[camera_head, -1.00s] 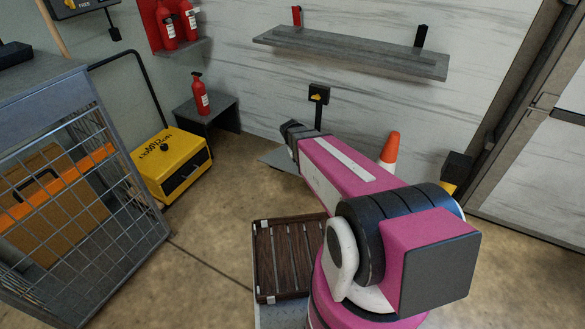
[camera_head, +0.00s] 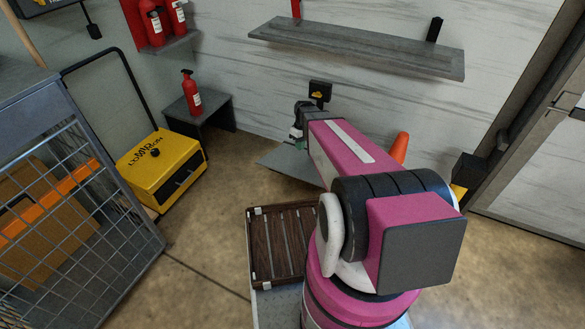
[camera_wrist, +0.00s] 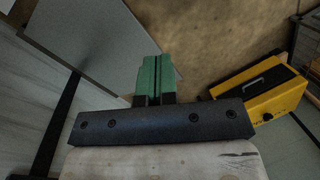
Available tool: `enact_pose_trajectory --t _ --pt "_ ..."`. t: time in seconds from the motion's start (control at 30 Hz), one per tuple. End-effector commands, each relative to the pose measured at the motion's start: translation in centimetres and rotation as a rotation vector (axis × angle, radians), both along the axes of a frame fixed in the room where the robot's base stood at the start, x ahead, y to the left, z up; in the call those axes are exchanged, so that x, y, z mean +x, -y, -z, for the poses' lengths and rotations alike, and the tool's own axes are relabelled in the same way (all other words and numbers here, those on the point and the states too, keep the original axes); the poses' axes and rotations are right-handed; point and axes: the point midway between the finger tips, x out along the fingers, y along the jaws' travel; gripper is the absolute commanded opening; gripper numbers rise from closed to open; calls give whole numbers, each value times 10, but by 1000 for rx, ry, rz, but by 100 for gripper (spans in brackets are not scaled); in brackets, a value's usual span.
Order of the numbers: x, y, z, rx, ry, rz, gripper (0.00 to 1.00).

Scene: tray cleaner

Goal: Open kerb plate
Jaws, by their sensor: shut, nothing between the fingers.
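A flat grey plate (camera_head: 288,162), which I take for the kerb plate, lies low by the far wall, partly hidden behind my arm. A dark post with a black and yellow head (camera_head: 320,92) rises behind it. In the wrist view the plate (camera_wrist: 105,38) fills the upper left, with a dark bar (camera_wrist: 62,125) beside it. My gripper (camera_wrist: 160,62) has green fingers pressed together with nothing between them. The fingers overlap the plate's edge in that view; I cannot tell whether they touch it. In the head view the gripper (camera_head: 296,133) is small and partly hidden.
A yellow machine (camera_head: 160,168) with a black handle stands left of the plate. A red extinguisher (camera_head: 191,93) stands on a low grey stand (camera_head: 213,118). A wire cage (camera_head: 85,225) is at left, a slatted crate (camera_head: 282,244) in front, an orange cone (camera_head: 399,148) at right.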

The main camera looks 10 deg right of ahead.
Motion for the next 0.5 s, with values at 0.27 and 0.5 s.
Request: enact_pose_trajectory --t 0.27,0.5 --pt "88 18 93 146 -48 -299 0" --pt "97 21 114 186 -54 -377 0"
